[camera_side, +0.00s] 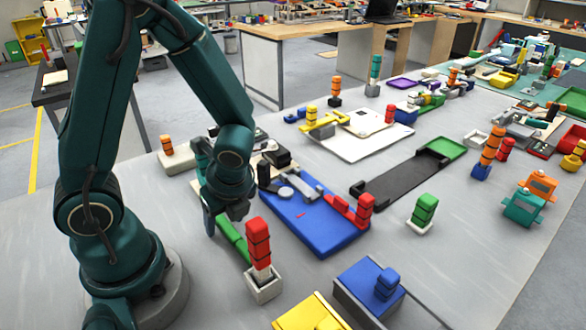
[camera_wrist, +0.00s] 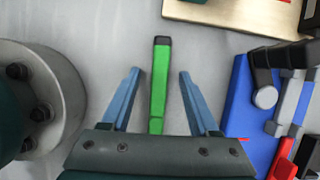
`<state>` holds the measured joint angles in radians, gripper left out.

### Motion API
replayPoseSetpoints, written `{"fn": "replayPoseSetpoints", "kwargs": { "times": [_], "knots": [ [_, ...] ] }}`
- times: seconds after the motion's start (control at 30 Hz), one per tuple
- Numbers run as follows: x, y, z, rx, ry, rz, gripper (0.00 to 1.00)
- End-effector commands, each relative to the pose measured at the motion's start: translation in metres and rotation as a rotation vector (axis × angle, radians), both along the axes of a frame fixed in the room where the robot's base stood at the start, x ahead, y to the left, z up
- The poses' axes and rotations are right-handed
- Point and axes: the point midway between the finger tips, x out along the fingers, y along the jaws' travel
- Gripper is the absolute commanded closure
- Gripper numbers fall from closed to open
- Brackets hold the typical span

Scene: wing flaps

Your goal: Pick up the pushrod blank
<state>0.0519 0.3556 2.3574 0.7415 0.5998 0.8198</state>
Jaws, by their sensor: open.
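The pushrod blank appears to be the green bar (camera_wrist: 159,95) with a dark end cap. In the wrist view it lies lengthwise between the two blue fingers of my gripper (camera_wrist: 160,73), with a gap on each side. The fingers are open and hold nothing. In the side view the green bar (camera_side: 234,240) lies on the grey table just below my gripper (camera_side: 217,222), which partly hides its far end.
A blue plate (camera_side: 305,232) with grey and red parts lies close on the right. A white holder (camera_side: 263,288) with a stacked red piece (camera_side: 258,244) stands at the bar's near end. A blue box (camera_side: 368,285) stands further right. My round base is on the left.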

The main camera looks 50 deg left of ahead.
Motion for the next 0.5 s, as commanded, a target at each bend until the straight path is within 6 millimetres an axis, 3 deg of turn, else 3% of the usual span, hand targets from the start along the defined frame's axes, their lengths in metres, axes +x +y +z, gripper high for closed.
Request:
{"fn": "replayPoseSetpoints", "kwargs": {
  "times": [0.37, 0.5],
  "knots": [
    [-0.0002, -0.0002, -0.0039, 0.000, 0.001, -0.001, 0.39],
    [0.0001, -0.0002, -0.0035, 0.000, 0.000, 0.000, 0.92]
  ]
}}
